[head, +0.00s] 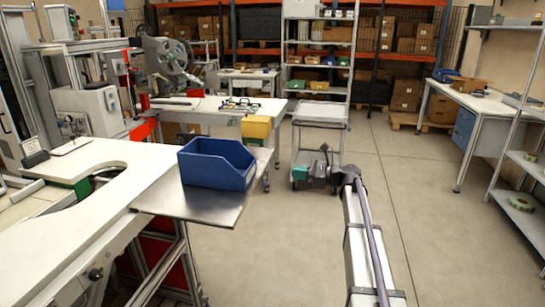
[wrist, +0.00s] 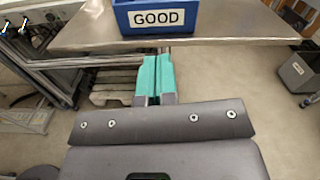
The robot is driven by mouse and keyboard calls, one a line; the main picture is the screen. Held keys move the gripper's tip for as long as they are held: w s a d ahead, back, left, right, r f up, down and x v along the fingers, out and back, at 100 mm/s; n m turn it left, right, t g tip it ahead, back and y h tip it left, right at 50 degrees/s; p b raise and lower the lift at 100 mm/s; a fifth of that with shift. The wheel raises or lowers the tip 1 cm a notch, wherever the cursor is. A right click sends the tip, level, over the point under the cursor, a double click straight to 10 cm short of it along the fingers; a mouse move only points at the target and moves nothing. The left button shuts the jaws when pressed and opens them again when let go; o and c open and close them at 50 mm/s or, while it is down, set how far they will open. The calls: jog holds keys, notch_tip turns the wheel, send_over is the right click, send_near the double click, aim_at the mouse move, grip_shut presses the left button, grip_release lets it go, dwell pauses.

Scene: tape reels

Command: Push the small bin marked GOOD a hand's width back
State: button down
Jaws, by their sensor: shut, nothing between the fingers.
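The small blue bin (head: 215,167) stands upright on a bare metal shelf plate (head: 205,209) in the head view. In the wrist view the bin (wrist: 190,8) shows at the top edge, with a white GOOD label facing me; its upper part is cut off. My gripper (head: 299,173) is to the right of the plate in the head view, apart from the bin. In the wrist view its green fingers (wrist: 154,60) are together and empty, pointing toward the near edge of the plate (wrist: 90,28) below the bin in the picture.
A white curved worktop (head: 110,170) adjoins the plate on the left. A grey trolley (head: 318,130) stands behind my gripper. A yellow bin (head: 256,129) hangs at the table beyond the plate. Floor (head: 440,220) to the right is open.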

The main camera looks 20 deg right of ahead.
jog(key=m, duration=0.1)
send_near(251, 167)
jog(key=shift+m, duration=0.3)
jog(key=x, duration=0.7)
jog(key=shift+a+r, duration=0.15)
jog(key=shift+a, duration=0.2)
